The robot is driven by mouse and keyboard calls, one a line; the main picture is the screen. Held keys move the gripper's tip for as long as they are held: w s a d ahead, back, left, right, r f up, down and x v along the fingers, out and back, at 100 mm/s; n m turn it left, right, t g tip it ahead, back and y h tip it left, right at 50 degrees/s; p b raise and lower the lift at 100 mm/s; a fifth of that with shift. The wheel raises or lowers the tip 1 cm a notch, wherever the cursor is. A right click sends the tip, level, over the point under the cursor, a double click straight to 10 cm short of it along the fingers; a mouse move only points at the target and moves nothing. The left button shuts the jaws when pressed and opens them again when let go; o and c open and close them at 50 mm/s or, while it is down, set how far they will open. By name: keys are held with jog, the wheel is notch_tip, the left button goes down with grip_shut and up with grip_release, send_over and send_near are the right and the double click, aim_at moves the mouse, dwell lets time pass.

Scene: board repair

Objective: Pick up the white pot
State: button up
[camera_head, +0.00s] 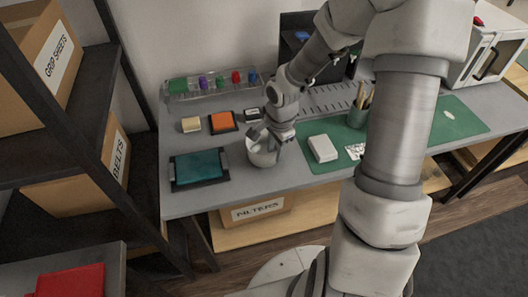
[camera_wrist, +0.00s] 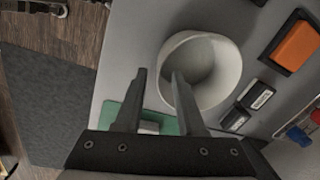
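The white pot (camera_head: 262,157) stands upright on the grey workbench, between the teal tray and the green mat. It is empty in the wrist view (camera_wrist: 225,70), with its open mouth facing the camera. My gripper (camera_head: 268,135) is right at the pot's top in the head view, partly covering its rim. In the wrist view my gripper (camera_wrist: 160,75) is open. One finger overlaps the pot's mouth and the other lies outside its wall, so the near rim appears between them. I cannot tell whether either finger touches the pot.
A teal tray (camera_head: 199,168) lies left of the pot. An orange block (camera_head: 222,122) and small dark-framed items lie behind it. A white box (camera_head: 322,148) sits on the green mat (camera_head: 325,164) at right. A dark shelf with boxes stands at far left.

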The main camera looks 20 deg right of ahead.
aim_at(273, 161)
notch_tip(273, 161, down, 4)
jog(key=shift+w+a+b, duration=0.15)
jog(key=shift+b, duration=0.35)
grip_shut()
jog(key=shift+r, duration=0.1)
dwell(1.0)
